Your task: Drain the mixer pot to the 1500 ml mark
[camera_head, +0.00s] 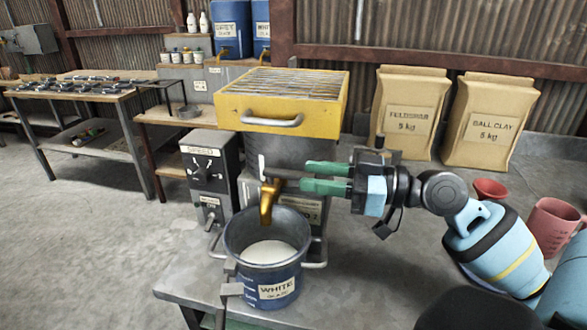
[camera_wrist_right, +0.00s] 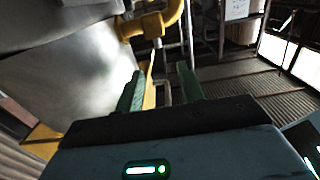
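The mixer pot (camera_head: 315,150) is a metal drum under a yellow grated top (camera_head: 282,100). Its brass tap (camera_head: 267,203) points down over a blue bucket labelled WHITE (camera_head: 285,275). The bucket holds white liquid (camera_head: 268,252); I cannot make out a stream. A grey lever (camera_head: 262,167) is at the tap. My right gripper (camera_head: 306,176) reaches in from the right, its green fingers apart beside the lever. In the right wrist view, the fingers (camera_wrist_right: 160,85) are apart below the yellow-looking tap (camera_wrist_right: 150,24). No 1500 ml mark is readable.
A control box (camera_head: 208,165) stands left of the mixer. A pink jug (camera_head: 553,222) and a red funnel (camera_head: 490,189) are at the right. Clay sacks (camera_head: 410,115) stand behind. A tool table (camera_head: 75,95) is at the back left, with open floor in front.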

